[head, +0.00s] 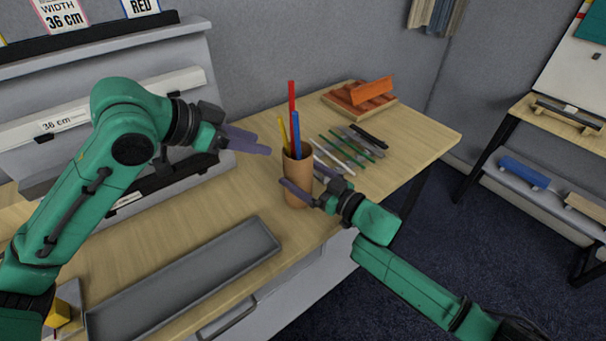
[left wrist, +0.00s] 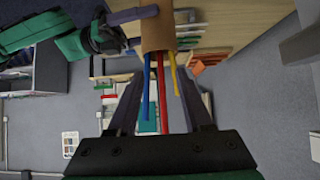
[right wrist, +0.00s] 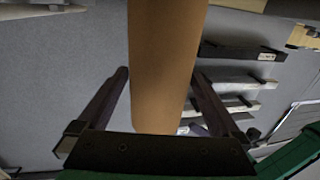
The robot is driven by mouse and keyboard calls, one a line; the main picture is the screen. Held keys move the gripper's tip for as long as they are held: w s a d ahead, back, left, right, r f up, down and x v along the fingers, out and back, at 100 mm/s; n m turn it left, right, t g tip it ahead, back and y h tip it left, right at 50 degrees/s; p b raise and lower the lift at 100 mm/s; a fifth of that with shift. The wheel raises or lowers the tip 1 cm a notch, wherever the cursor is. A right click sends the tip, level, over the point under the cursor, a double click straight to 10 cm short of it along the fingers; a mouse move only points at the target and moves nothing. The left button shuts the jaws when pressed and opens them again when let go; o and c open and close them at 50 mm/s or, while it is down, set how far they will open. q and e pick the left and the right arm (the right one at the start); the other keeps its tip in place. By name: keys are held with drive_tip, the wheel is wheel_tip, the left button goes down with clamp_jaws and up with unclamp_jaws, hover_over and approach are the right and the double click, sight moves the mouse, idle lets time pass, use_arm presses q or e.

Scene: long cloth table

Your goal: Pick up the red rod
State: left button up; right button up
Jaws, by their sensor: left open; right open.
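The red rod (head: 291,98) stands upright in a brown cylindrical cup (head: 299,195), rising above a blue rod (head: 296,135) and a yellow rod (head: 283,132). Its lower part is hidden in the cup. My left gripper (head: 262,142) is open and empty, just left of the rods in the head view. In the left wrist view the red rod (left wrist: 161,95) lies between its spread fingers, with the blue rod (left wrist: 146,100) and yellow rod (left wrist: 174,75) beside it. My right gripper (right wrist: 160,75) is open, its fingers on either side of the cup; gaps show in the right wrist view.
Several green and dark sticks (head: 345,150) lie right of the cup. An orange block on a wooden stand (head: 372,92) is at the table's far end. A long grey tray (head: 185,285) lies at the front. Bare tabletop (head: 245,190) shows between tray and cup.

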drive_tip(key=c, duration=1.1)
drive_tip(key=shift+d, duration=0.1)
use_arm(q)
drive_tip(key=m+g+y, duration=0.2)
drive_tip(key=m+y, duration=0.6)
drive_tip(key=m, duration=1.9)
approach(291, 88)
drive_tip(key=x, duration=1)
drive_tip(key=shift+w+f, duration=0.1)
drive_tip(key=shift+f, duration=0.2)
drive_tip(key=shift+w+f, duration=0.15)
drive_tip(key=shift+f, duration=0.1)
drive_tip(key=shift+c, duration=0.3)
